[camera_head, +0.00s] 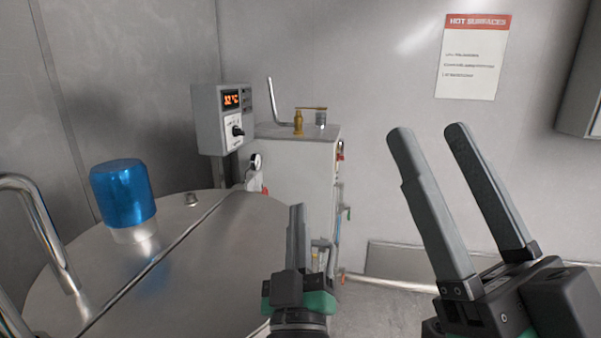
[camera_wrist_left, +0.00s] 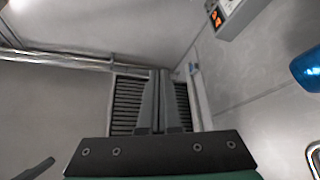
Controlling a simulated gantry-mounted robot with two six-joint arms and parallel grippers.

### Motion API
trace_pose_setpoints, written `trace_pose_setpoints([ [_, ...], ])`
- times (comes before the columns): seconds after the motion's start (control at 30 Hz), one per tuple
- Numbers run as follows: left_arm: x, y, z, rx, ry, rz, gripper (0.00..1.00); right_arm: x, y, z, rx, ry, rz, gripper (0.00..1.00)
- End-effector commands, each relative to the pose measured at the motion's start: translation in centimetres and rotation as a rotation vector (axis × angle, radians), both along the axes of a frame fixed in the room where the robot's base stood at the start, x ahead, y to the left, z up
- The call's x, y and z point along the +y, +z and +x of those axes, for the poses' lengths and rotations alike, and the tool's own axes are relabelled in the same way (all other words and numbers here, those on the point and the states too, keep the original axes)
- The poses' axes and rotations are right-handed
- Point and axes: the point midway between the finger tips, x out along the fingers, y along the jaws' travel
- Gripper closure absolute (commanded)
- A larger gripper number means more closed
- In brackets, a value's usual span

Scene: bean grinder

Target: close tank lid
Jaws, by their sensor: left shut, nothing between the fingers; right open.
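The round steel tank top (camera_head: 220,240) is at the lower left of the head view. A straight seam (camera_head: 165,253) crosses it, and the surfaces on both sides look nearly level; whether the lid is fully down I cannot tell. A bent steel tube handle (camera_head: 45,230) rises at the far left. My left gripper (camera_head: 297,208) points up by the right edge of the tank, apart from the handle. It is shut and empty, and its closed fingers (camera_wrist_left: 158,75) show in the left wrist view. My right gripper (camera_head: 428,130) is open and empty at the right.
A blue cylinder on a metal base (camera_head: 123,194) stands on the tank top; it also shows in the left wrist view (camera_wrist_left: 307,69). A control box with a display (camera_head: 222,118) and a pale machine cabinet (camera_head: 298,165) with valves stand behind. A warning sign (camera_head: 474,57) hangs on the wall.

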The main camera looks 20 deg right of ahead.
Motion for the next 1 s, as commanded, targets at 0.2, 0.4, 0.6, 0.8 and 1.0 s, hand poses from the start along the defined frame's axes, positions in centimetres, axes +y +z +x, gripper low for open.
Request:
trace_pose_setpoints([
  [0.2,0.7,6.0,-3.3,-0.004,-0.003,-0.005,1.0,0.0,4.9,0.0,-0.001,0.0,0.0,0.38],
  [0.4,1.6,8.8,-7.7,-0.003,-0.005,-0.002,1.0,0.0,6.8,0.0,-0.001,0.0,0.0,0.38],
  [0.6,2.5,10.4,-11.9,-0.001,-0.004,-0.002,1.0,0.0,8.1,0.0,0.0,0.0,0.0,0.38],
  [0.8,3.0,11.0,-13.6,0.0,-0.001,-0.001,1.0,0.0,8.5,0.0,0.0,0.0,0.0,0.38],
  [1.0,3.0,10.9,-13.7,-0.001,-0.001,0.0,1.0,0.0,8.4,0.0,0.0,0.0,0.0,0.38],
])
